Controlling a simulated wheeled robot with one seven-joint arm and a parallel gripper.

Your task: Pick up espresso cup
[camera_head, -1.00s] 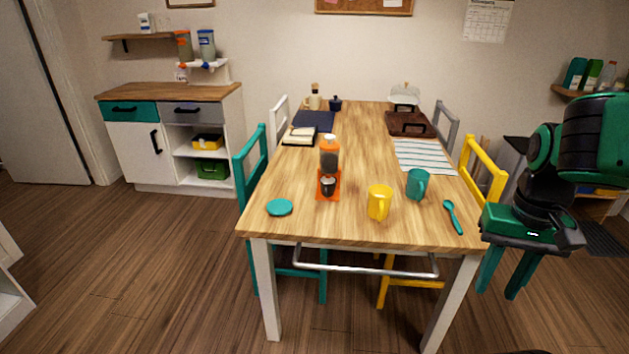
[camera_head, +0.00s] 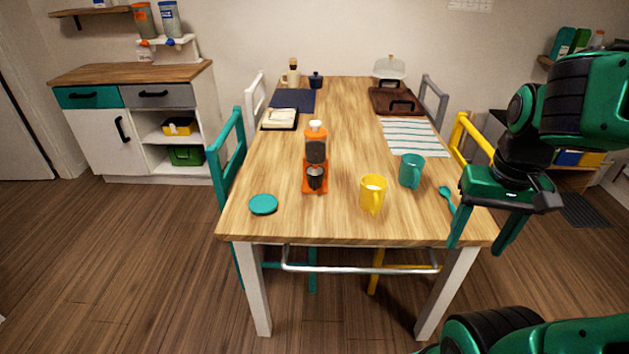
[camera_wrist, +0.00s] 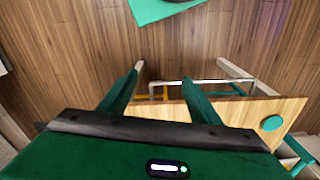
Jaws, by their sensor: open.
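A yellow cup (camera_head: 372,193) stands upright near the front of the wooden table (camera_head: 275,215). A teal cup (camera_head: 411,171) stands behind it to the right. I cannot tell which one is the espresso cup. A teal disc like a saucer (camera_head: 263,204) lies at the front left; it also shows in the wrist view (camera_wrist: 271,123). My gripper (camera_head: 477,246) is open and empty, pointing down at the table's front right corner, right of both cups. In the wrist view its two fingers (camera_wrist: 162,75) have nothing between them, and no cup shows.
An orange grinder (camera_head: 315,160) stands left of the yellow cup. A teal spoon (camera_head: 446,195) lies near the gripper. A striped mat (camera_head: 414,137) lies behind the teal cup. Chairs, one teal (camera_head: 230,150) and one yellow (camera_head: 472,138), flank the table. The table's middle is clear.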

